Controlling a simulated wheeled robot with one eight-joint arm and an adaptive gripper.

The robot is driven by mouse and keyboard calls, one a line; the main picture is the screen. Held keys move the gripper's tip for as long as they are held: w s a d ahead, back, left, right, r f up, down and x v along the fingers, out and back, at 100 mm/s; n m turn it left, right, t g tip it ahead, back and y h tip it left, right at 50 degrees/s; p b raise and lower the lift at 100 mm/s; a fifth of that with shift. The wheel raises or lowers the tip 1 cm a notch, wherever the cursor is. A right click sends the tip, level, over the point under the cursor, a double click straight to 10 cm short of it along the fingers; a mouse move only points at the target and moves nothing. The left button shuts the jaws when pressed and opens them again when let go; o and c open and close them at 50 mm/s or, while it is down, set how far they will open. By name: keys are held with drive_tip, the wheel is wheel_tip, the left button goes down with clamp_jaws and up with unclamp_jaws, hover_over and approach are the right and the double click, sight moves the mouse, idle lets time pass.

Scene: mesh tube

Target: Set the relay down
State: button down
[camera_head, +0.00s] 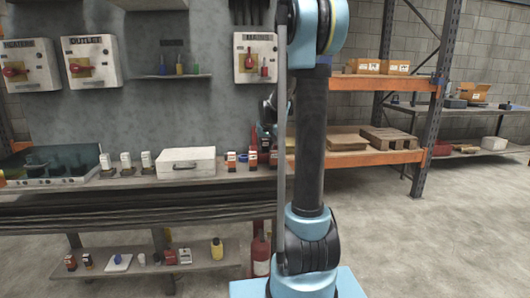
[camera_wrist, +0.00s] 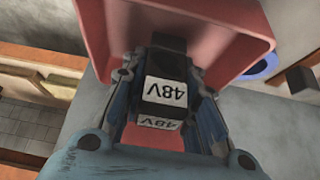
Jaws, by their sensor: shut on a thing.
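The relay (camera_wrist: 166,95) is a dark block with white labels reading "48V", upside down in the wrist view. My gripper (camera_wrist: 168,85) is shut on it, with a finger on each side. A red tray-like surface with a raised rim (camera_wrist: 245,35) lies beyond the relay in that view. I cannot tell whether the relay touches it. In the head view my arm hides most of the gripper, and the relay cannot be made out there.
The workbench holds a white case (camera_head: 186,161), several small white-topped blocks (camera_head: 126,161) and a dark blue tray (camera_head: 45,170) at left. Small orange-and-white items (camera_head: 231,160) stand near my arm. Orange shelving (camera_head: 385,158) stands at right. A blue round thing (camera_wrist: 262,67) shows in the wrist view.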

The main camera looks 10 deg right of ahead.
drive_tip(key=shift+w+g, duration=0.3)
drive_tip(key=shift+g, duration=0.5)
drive_tip(key=shift+f, duration=0.8)
drive_tip(key=c, duration=1.2)
unclamp_jaws()
drive_tip(key=shift+c, duration=0.2)
